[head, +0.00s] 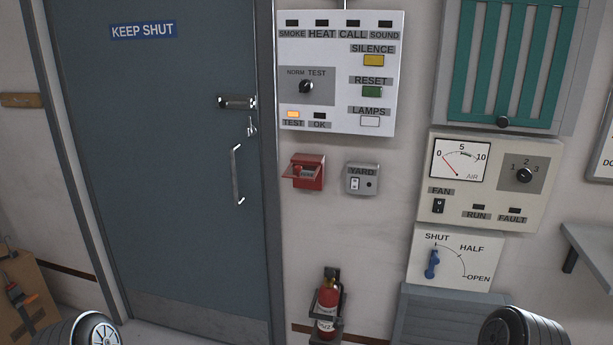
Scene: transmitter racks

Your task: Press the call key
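No key in view is labelled as the call key. A small red box (305,171) is on the wall below the white alarm panel (337,125); a flap or ledge juts from its front, and its inside is too small to make out. The panel has a dark lamp window above the word CALL (352,34). Its NORM/TEST knob (306,86) has an orange lit lamp marked TEST (293,114) below it. Neither of my grippers is in view; only dark rounded parts, likely of my arms, show at the bottom corners.
A grey YARD switch box (362,179) is right of the red box. A blue door (170,180) with a handle is at left. A fire extinguisher (328,298) hangs below. A fan panel (486,218) and a SHUT/HALF/OPEN lever (432,264) are at right. A shelf (592,245) juts out far right.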

